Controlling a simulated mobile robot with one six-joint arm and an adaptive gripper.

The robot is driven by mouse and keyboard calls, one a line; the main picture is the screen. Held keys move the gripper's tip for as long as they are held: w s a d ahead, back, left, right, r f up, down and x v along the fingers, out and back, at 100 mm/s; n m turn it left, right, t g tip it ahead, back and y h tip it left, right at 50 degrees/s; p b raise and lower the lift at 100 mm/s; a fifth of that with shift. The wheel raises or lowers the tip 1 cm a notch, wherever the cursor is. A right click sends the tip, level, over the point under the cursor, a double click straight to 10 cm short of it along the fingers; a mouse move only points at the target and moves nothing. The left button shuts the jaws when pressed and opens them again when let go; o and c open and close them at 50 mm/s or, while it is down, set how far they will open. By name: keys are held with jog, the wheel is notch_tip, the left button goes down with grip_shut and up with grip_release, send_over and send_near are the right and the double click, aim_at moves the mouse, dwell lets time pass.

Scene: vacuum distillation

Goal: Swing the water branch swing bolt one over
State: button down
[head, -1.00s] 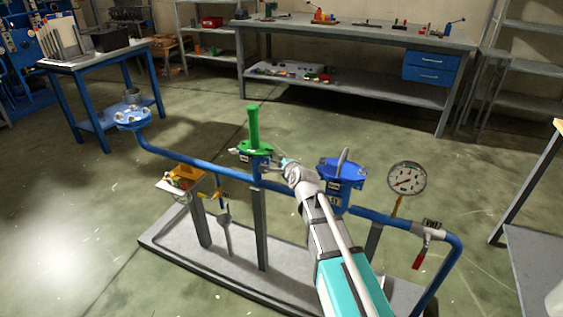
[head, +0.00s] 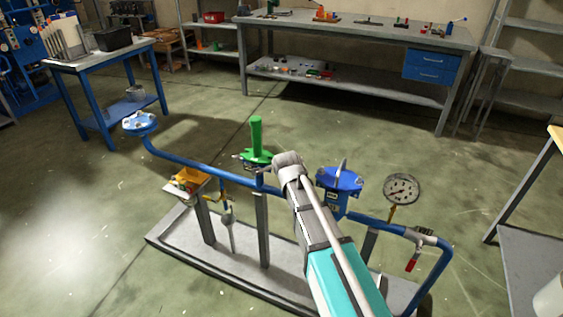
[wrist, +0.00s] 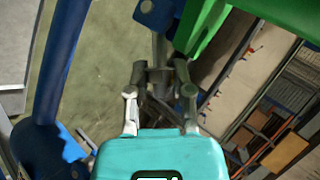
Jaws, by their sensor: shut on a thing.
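The green capped branch (head: 256,157), with its upright green handle (head: 255,131), stands on the blue pipe in the head view. Its green lid also shows at the top of the wrist view (wrist: 205,22). In the wrist view, my gripper (wrist: 160,84) is shut on a grey swing bolt (wrist: 159,48) beside this lid. In the head view my wrist hides the gripper tips and the held bolt, just right of the green branch. Much of the bolt's lower end is hidden between the fingers.
The blue pipe (head: 190,163) runs along a grey base plate (head: 270,283). A blue capped branch (head: 342,184) stands close right of my arm, with a pressure gauge (head: 401,190) beyond it.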

jog(key=shift+a+r, duration=0.15)
jog(key=shift+a, duration=0.05)
dwell(0.4)
jog(key=c, duration=0.7)
grip_release()
jog(key=shift+c, duration=0.2)
